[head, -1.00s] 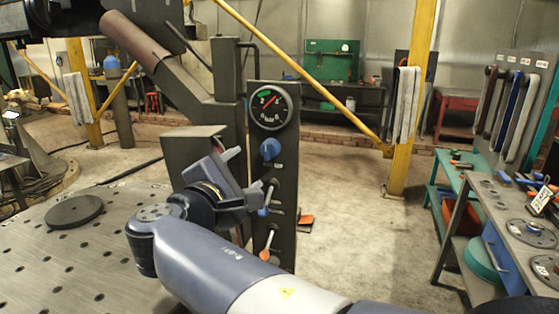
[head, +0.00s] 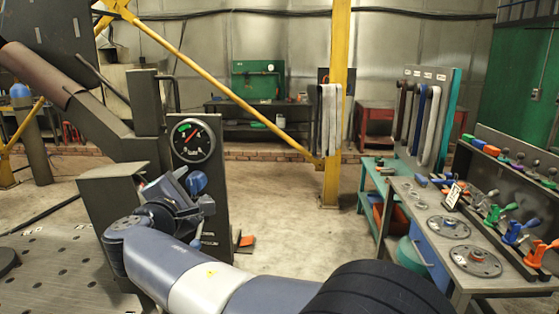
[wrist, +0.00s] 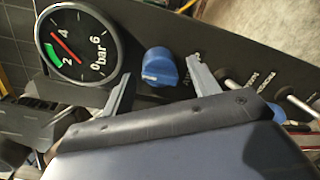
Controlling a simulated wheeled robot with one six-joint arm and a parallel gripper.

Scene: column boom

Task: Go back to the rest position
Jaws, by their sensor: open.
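My gripper (head: 194,188) is in front of the dark control panel (head: 216,235) in the head view. In the wrist view the two grey fingers of my gripper (wrist: 158,75) are spread apart with nothing between their tips. The blue knob (head: 197,182) on the panel shows just beyond the fingers; in the wrist view the knob (wrist: 160,66) lies between them in the picture. I cannot tell whether either finger touches it. My arm reaches from the lower right and hides the panel's lower part.
A round pressure gauge (head: 193,141) sits above the knob. Levers (wrist: 300,107) show on the panel in the wrist view. At right stands a workbench (head: 425,210) with flanges and coloured valve handles. A perforated table (head: 50,260) is at lower left. Open floor (head: 285,215) lies between.

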